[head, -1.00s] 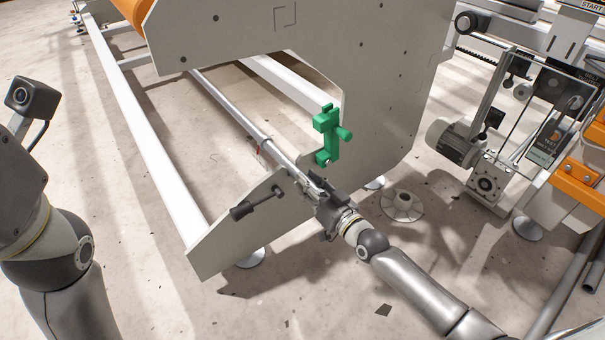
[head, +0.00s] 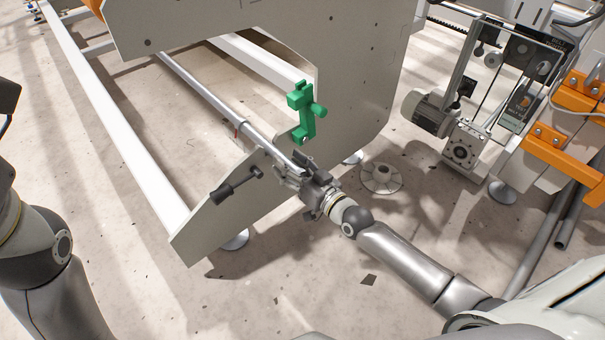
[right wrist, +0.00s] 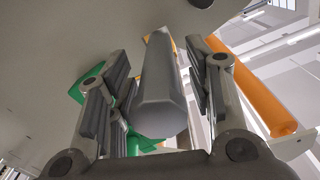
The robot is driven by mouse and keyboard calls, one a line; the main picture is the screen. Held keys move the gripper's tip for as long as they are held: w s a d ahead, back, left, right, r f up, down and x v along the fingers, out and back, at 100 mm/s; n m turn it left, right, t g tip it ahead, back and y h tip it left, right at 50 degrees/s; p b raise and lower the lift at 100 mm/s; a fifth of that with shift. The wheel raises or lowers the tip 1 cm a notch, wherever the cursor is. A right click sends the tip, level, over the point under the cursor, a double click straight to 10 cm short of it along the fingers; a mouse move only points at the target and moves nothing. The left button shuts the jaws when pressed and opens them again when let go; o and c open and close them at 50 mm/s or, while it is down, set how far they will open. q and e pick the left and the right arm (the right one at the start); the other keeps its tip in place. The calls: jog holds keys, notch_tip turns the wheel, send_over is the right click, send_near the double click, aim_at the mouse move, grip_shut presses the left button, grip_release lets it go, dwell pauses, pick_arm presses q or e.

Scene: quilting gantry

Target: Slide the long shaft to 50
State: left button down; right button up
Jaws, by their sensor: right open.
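The long shaft (head: 200,88) is a grey metal bar running from the upper left towards the near end plate (head: 215,215) in the head view. A small red mark shows beside it near a wider collar. My right gripper (head: 290,172) is at the shaft's near end, by the plate's edge. In the right wrist view the shaft's blunt end (right wrist: 162,105) lies between the two open fingers, with gaps on both sides. A green bracket (head: 302,112) with a knob stands just above the gripper. My left arm shows at the left edge, but its gripper is out of frame.
A black-handled lever (head: 234,187) sticks out of the near plate, left of my right gripper. A white rail (head: 110,130) runs along the left. A motor unit (head: 430,112) and orange brackets (head: 565,150) stand at the right. Floor in front is mostly clear.

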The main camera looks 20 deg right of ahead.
jog(key=v, duration=1.1)
jog(key=shift+s, duration=0.35)
